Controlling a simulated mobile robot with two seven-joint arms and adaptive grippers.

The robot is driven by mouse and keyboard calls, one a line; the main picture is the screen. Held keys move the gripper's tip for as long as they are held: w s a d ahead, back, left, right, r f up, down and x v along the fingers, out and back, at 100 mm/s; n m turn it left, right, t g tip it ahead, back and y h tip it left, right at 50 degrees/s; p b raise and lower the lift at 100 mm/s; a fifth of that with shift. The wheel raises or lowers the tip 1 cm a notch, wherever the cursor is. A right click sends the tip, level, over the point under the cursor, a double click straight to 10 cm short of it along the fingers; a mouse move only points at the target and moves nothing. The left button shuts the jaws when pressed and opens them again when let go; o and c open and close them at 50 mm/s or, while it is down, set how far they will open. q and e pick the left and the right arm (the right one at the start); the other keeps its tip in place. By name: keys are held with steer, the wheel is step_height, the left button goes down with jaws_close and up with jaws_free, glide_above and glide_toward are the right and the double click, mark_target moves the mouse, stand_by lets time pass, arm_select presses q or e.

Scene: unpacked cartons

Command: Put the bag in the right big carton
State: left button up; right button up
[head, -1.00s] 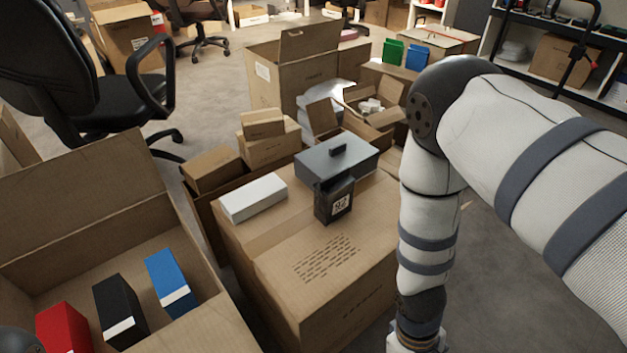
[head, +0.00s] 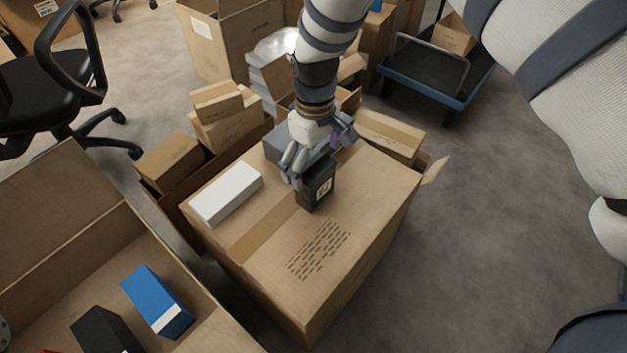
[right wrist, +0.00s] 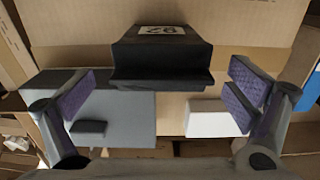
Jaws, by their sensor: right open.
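The bag (head: 317,188) is small and black with a pale label. It stands upright on a closed big carton (head: 340,262). My right gripper (head: 308,165) is above and just behind the bag, partly covering its top. In the right wrist view the bag (right wrist: 162,55) lies ahead of the open fingers (right wrist: 162,92), centred between them, with a gap on both sides. Another big carton (head: 60,215), open, stands at the left. I cannot tell which carton is the right big one. My left gripper is not clearly in view.
A grey box (head: 280,148) sits behind the bag, partly hidden by my gripper. A white box (head: 226,193) lies to its left. The open left carton holds a blue box (head: 157,302) and a black box (head: 105,330). A trolley (head: 425,80) stands behind right. Floor at right is clear.

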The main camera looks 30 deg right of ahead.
step_height(320, 180, down, 5)
steer(key=shift+s+r+b, duration=0.15)
steer(key=shift+b, duration=0.2)
steer(key=shift+c, duration=0.5)
steer(key=c, duration=1.2)
steer(key=shift+r, duration=0.1)
